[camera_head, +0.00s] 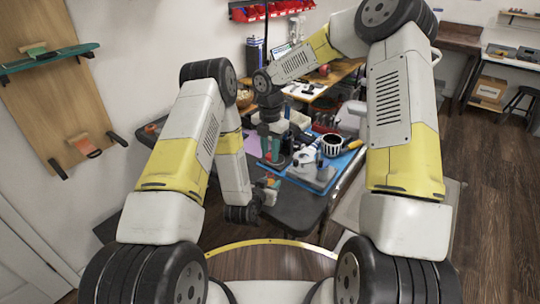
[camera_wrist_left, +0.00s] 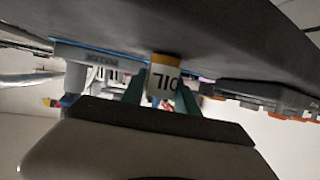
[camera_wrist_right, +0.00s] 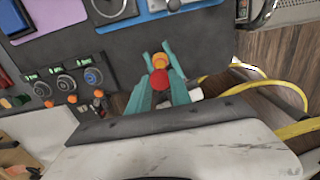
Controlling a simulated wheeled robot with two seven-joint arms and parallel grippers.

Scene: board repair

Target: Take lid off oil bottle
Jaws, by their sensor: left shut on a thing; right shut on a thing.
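The oil bottle (camera_wrist_left: 166,78) is white with an orange band and reads "OIL" upside down in the left wrist view. My left gripper (camera_wrist_left: 162,90) is shut on it between green fingers. My right gripper (camera_wrist_right: 165,75) is shut on a small red and orange piece, which looks like the lid (camera_wrist_right: 160,79). In the head view my right gripper (camera_head: 274,153) is above and behind the left one. The bottle's top is hidden in the left wrist view.
The dark table (camera_head: 299,207) holds a blue mat (camera_head: 338,165), a striped round container (camera_head: 331,145) and other tools. A panel with knobs (camera_wrist_right: 67,83) shows in the right wrist view. Yellow cable (camera_wrist_right: 288,90) runs beside the table edge.

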